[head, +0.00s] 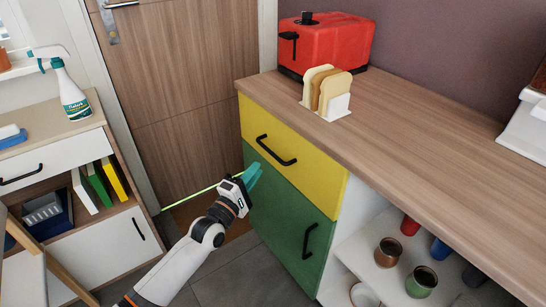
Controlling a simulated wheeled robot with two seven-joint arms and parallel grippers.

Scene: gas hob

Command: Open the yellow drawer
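The yellow drawer (297,155) is the top front of the cabinet below the wooden counter and looks closed, flush with the green front below. Its black bar handle (276,150) runs across the middle of the front. My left gripper (252,175), with teal fingertips, is in front of the cabinet's left side, below and left of the handle in the picture. It appears apart from the handle, and nothing shows in it. The small gap between its fingers cannot be judged. My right gripper is not in view.
The green front (290,215) below has its own black handle (308,240). A red toaster (326,43) and bread slices in a holder (340,107) stand on the counter. Open shelves with cups (421,281) are at right. A low cabinet (60,170) stands at left.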

